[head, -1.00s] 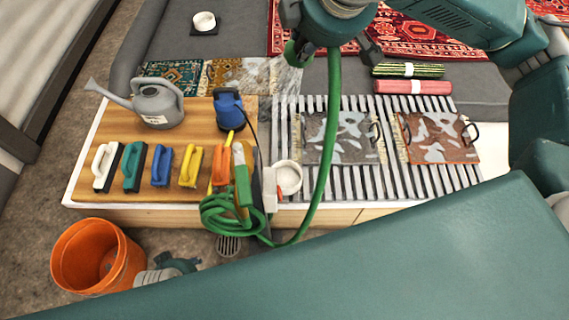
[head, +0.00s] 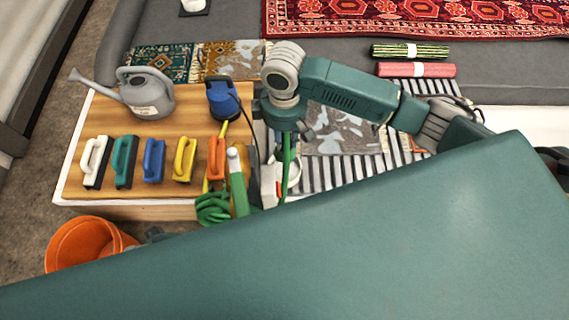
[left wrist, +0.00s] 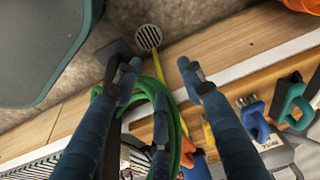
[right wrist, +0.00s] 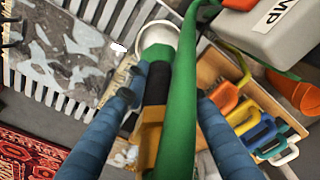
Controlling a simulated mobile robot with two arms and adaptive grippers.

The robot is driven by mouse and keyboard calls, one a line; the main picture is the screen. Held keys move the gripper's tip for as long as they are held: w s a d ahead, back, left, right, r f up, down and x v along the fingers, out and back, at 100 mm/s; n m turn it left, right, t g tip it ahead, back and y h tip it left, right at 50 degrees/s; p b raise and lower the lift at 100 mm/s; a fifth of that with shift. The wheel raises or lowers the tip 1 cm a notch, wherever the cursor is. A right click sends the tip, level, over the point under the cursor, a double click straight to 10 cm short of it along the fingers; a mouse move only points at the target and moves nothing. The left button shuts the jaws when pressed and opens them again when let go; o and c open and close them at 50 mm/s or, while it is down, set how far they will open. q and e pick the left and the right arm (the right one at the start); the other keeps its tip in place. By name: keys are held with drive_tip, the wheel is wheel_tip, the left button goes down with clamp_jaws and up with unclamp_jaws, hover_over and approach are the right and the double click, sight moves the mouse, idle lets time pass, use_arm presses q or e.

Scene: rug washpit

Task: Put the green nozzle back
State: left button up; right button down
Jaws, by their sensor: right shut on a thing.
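My right gripper (right wrist: 165,98) is shut on the green nozzle (right wrist: 155,88), which shows green, black and yellow parts between the blue fingers. The nozzle points down toward a white round cup (right wrist: 160,38) at the slatted rack's edge; I cannot tell whether they touch. The green hose (right wrist: 183,60) runs close past the right wrist camera. In the head view the right gripper (head: 285,142) hangs over the cup and hides most of the nozzle. My left gripper (left wrist: 163,80) is open in the left wrist view, with green hose loops (left wrist: 150,95) beyond its fingers.
Several coloured brushes (head: 154,160), a grey watering can (head: 147,92) and a blue tool (head: 222,99) stand on the wooden board. A green upright piece (head: 238,185) and coiled hose (head: 213,208) are left of the cup. An orange bucket (head: 85,245) stands on the floor.

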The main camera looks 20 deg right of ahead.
use_arm(q)
drive_tip(key=w+b+v, duration=0.1)
drive_tip(key=b+v, duration=0.2)
drive_tip(key=v, duration=0.5)
drive_tip(key=shift+a+r+t+b, duration=0.2)
drive_tip(key=shift+r+t+b, duration=0.1)
drive_tip(key=shift+r, duration=0.2)
use_arm(e)
drive_tip(key=shift+w+f, duration=0.1)
drive_tip(key=shift+f, duration=6.25)
use_arm(q)
drive_tip(key=shift+s, duration=0.15)
use_arm(e)
drive_tip(key=c, duration=1.4)
unclamp_jaws()
drive_tip(key=shift+f, duration=0.1)
drive_tip(key=shift+c, duration=0.2)
